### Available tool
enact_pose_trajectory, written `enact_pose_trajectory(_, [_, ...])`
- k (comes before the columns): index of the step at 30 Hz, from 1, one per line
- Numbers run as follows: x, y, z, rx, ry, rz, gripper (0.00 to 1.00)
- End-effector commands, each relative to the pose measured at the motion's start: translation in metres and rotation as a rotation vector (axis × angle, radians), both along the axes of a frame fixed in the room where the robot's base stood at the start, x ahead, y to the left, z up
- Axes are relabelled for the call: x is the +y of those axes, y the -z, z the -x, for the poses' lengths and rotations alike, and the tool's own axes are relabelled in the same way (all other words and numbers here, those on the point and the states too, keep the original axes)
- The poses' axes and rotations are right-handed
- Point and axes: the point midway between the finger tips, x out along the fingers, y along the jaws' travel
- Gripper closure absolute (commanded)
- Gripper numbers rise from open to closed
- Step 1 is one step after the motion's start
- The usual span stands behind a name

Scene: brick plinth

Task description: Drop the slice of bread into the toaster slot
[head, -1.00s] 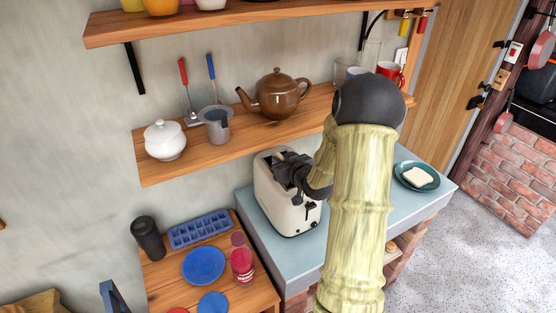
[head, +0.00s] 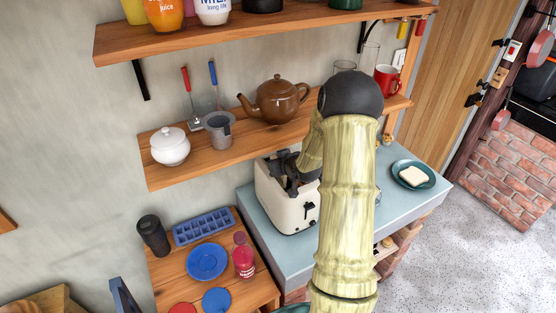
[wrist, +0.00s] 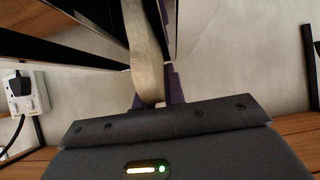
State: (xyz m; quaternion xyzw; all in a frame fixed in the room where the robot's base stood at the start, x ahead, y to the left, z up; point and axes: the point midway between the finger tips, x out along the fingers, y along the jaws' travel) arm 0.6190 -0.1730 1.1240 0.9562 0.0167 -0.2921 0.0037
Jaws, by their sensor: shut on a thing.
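The cream toaster (head: 289,212) stands on the blue-grey plinth top, with dark slots on top. My gripper (head: 293,172) is at the toaster's top, partly hidden by my arm. In the wrist view my gripper (wrist: 156,88) is shut on a slice of bread (wrist: 144,55), seen edge-on between the dark fingers. The slice's far end lies among dark and pale parts of the toaster at the top of that view; I cannot tell whether it is inside a slot. The held slice is not clear in the head view. Another slice (head: 413,174) lies on a teal plate (head: 427,183).
A wooden shelf (head: 165,178) above holds a brown teapot (head: 275,100), a grey jug (head: 219,132) and a white pot (head: 170,147). A wooden table at left holds a blue plate (head: 206,262), an ice tray (head: 203,228) and a red bottle (head: 243,262). Some plinth top by the plate is clear.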

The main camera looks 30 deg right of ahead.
Motion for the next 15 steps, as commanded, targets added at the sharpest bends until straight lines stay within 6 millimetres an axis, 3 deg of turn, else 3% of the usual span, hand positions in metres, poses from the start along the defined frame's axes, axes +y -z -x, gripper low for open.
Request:
enact_pose_trajectory(14, [-0.0005, 0.0102, 0.0, -0.003, 0.001, 0.002, 1.0])
enact_pose_trajectory(15, [-0.0005, 0.0095, 0.0, -0.003, 0.001, 0.002, 0.85])
